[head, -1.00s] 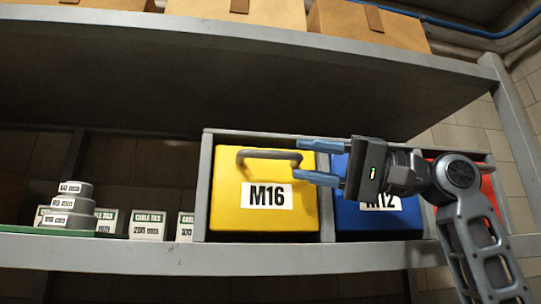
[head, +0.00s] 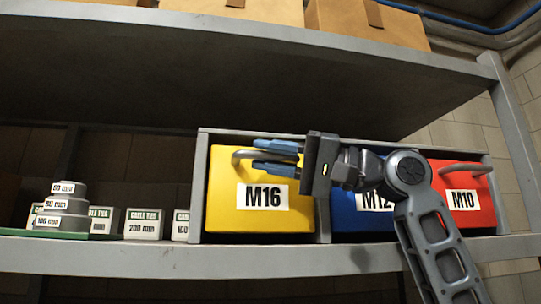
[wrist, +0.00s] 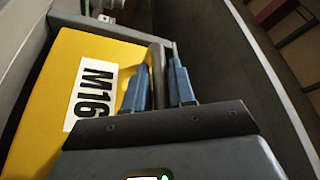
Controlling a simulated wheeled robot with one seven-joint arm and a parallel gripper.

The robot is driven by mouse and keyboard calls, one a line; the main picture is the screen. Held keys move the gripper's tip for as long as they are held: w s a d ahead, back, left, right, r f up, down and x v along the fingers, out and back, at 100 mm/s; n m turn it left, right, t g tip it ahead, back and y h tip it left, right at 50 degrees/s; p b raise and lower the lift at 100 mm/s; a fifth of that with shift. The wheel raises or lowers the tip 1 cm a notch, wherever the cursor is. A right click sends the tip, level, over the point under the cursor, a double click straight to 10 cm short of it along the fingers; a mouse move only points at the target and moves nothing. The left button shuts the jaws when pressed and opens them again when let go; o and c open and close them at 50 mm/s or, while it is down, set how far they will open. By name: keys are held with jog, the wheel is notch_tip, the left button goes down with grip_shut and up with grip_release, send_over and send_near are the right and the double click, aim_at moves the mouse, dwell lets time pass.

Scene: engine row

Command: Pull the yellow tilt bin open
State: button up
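The yellow tilt bin (head: 225,190), labelled M16, sits in the left compartment of a grey bin frame on the shelf and looks closed. It also shows in the wrist view (wrist: 50,85). Its grey bar handle (head: 243,154) runs across the upper front. My gripper (head: 277,157) comes in from the right with its blue fingers around the handle's right part, one above and one below. In the wrist view the handle (wrist: 157,75) stands between the two fingers, with little room left beside it.
A blue M12 bin (head: 345,222) behind my arm and a red M10 bin (head: 470,215) sit to the right in the frame (head: 320,236). Stacked grey discs (head: 65,208) and cable-tie boxes (head: 143,222) stand left. An upper shelf (head: 330,50) with cartons hangs above.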

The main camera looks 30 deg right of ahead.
grip_shut()
jog(key=shift+f, duration=0.1)
jog(key=s+a+f+n+g+y+b, duration=0.1)
jog(key=s+a+f+n+y+b, duration=0.1)
jog(key=s+f+n+b, duration=0.3)
jog(key=shift+s+f+n+g+y+b, duration=0.35)
jog(key=shift+s+n+y+b, duration=0.3)
jog(key=shift+n+b, duration=1.15)
jog(key=shift+o, duration=1.8)
grip_release()
jog(key=shift+r, duration=0.1)
